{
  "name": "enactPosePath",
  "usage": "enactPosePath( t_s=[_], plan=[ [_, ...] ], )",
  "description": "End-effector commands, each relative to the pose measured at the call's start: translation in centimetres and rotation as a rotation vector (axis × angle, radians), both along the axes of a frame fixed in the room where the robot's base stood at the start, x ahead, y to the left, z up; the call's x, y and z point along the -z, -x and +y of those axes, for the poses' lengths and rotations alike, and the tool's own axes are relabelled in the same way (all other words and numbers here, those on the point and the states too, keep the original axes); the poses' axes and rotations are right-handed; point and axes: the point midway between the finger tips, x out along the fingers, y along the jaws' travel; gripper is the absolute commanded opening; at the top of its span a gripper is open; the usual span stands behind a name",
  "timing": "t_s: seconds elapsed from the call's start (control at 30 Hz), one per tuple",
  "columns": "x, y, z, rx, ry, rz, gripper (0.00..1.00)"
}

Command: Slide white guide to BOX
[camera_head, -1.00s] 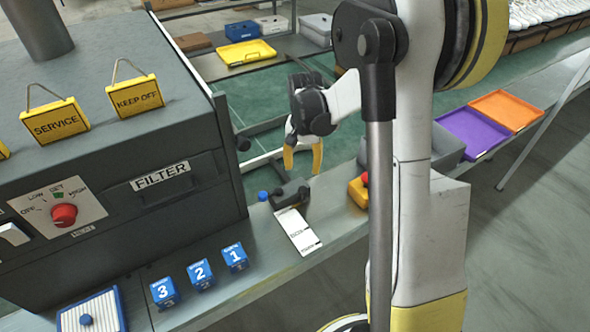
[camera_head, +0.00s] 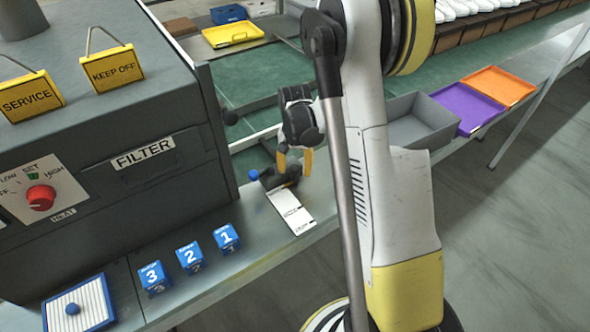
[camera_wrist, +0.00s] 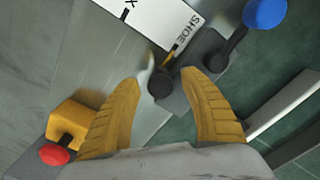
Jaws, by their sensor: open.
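The white plate (camera_head: 291,211) lies on the bench ledge, with printed labels along it. In the wrist view the plate (camera_wrist: 170,14) shows the word SHOE and a letter X, the rest being cut off. A dark grey block (camera_head: 284,180) sits at the plate's far end, with a blue knob (camera_head: 253,175) beside it. In the wrist view a small yellow pointer (camera_wrist: 173,53) is near SHOE, and a black round knob (camera_wrist: 161,84) lies between my fingertips. My gripper (camera_head: 295,163) is open above the block. Whether it touches anything cannot be told.
A yellow block with a red button (camera_wrist: 54,155) is beside my left finger in the wrist view. Blue numbered cubes (camera_head: 190,257) stand on the ledge. The FILTER machine (camera_head: 120,190) is to the left. A grey bin (camera_head: 420,122) stands behind my arm.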

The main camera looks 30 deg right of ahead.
Motion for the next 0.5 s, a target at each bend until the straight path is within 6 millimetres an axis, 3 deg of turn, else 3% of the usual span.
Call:
enactPosePath(
  t_s=[0.1,0.13,0.3,0.5],
  plan=[
    [-0.05,-0.01,0.0,0.0,0.0,0.0,0.52],
    [-0.05,-0.01,0.0,0.0,0.0,0.0,0.47],
    [-0.06,-0.01,-0.01,0.0,0.0,0.0,0.0],
    [-0.03,0.77,-0.06,0.001,0.0,0.0,0.0]
  ],
)
